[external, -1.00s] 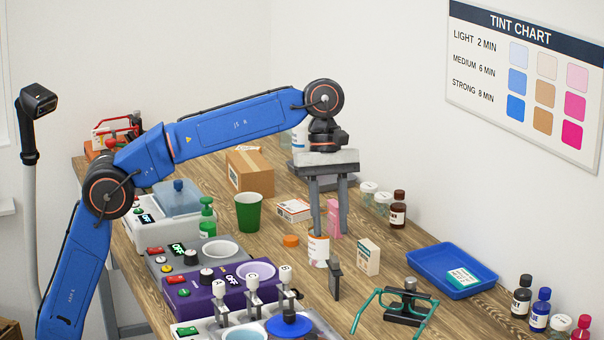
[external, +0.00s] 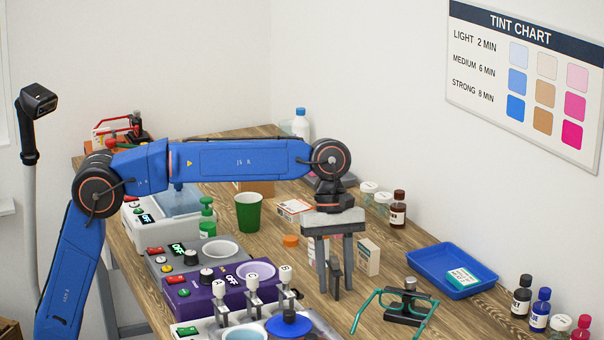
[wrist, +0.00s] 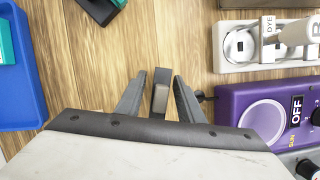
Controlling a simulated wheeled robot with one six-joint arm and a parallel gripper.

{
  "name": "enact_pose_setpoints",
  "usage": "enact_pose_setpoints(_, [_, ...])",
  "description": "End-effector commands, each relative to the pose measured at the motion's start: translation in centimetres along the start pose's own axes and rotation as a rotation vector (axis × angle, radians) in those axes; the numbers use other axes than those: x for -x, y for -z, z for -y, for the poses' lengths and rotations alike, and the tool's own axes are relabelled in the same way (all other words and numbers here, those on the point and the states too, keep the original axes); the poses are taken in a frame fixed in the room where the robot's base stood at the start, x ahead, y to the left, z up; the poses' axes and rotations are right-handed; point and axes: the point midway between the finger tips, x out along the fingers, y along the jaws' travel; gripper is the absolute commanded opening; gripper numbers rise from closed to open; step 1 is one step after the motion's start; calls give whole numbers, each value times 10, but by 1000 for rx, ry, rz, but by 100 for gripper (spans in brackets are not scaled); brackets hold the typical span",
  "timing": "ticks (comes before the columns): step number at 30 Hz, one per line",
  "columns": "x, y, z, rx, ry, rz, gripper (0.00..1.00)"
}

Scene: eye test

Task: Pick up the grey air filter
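A small dark grey upright piece (external: 336,280) stands on the wooden bench. It also shows in the wrist view (wrist: 159,99), with a lighter top face. It is the grey thing nearest my gripper, but I cannot tell from its shape that it is an air filter. My gripper (external: 336,287) points down over it and is open. In the wrist view the two fingers (wrist: 160,76) are on either side of the piece, with a gap on both sides. I see no contact. The fingers partly hide the piece in the external view.
A purple heater unit (external: 232,287) is to the left. Teal glasses on a black stand (external: 407,307) and a blue tray (external: 426,259) are to the right. Bare bench (external: 365,285) lies between.

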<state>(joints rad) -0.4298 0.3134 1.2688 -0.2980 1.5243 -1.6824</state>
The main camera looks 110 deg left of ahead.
Motion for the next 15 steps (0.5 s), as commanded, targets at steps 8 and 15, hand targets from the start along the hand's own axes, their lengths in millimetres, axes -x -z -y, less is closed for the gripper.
enact_pose_setpoints(8, [-8,0,0,0,-1,0,34])
enact_pose_setpoints(15, [-8,0,0,0,-1,0,0])
